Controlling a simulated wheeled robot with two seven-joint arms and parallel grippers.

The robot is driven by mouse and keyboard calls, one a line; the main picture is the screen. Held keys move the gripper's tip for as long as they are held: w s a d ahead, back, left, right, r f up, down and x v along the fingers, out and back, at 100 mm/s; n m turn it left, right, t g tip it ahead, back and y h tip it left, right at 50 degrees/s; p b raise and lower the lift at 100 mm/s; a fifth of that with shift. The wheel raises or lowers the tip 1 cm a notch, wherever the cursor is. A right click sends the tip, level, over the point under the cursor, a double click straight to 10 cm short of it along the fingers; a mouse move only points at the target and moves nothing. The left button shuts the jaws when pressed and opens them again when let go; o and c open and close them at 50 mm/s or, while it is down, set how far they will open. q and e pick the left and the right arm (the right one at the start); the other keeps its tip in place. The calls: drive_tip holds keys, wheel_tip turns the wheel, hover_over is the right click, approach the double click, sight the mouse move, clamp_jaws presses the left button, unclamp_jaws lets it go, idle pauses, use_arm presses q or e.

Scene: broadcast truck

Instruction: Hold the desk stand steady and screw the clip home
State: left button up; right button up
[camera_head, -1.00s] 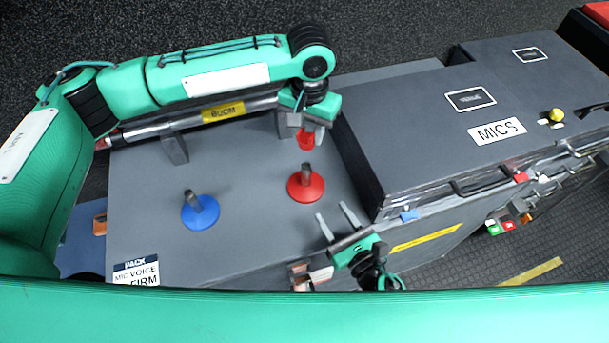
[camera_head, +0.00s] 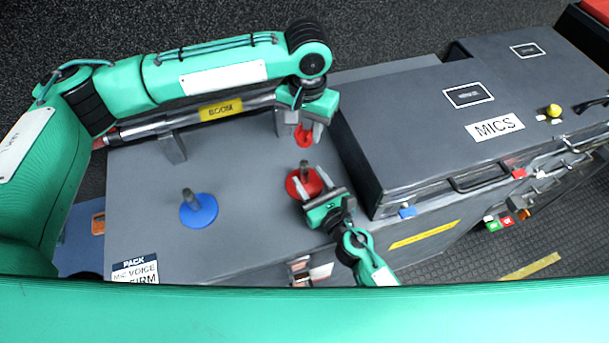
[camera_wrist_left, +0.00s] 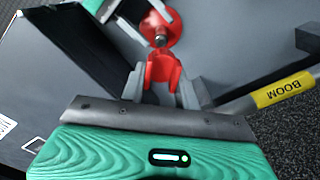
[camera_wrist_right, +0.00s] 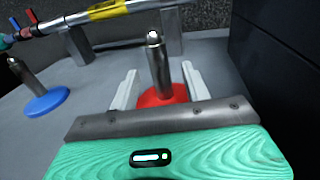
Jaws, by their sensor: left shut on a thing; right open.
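The red desk stand (camera_head: 293,184), a round base with a metal stem, stands upright on the grey worktop. My right gripper (camera_head: 311,181) is open and low at the stand; in the right wrist view its fingers lie on either side of the metal stem (camera_wrist_right: 158,68), with gaps visible. My left gripper (camera_head: 305,128) is shut on the red clip (camera_head: 303,139) and holds it behind the stand. The clip (camera_wrist_left: 163,72) also shows between the left fingers in the left wrist view, apart from the stand's stem.
A blue desk stand (camera_head: 198,212) stands to the left on the worktop. A boom pole (camera_head: 185,122) rests on supports at the back. The dark MICS case (camera_head: 420,140) rises close on the right. The worktop between the two stands is clear.

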drive_tip(key=shift+x, duration=0.8)
drive_tip(key=shift+c, duration=0.2)
clamp_jaws()
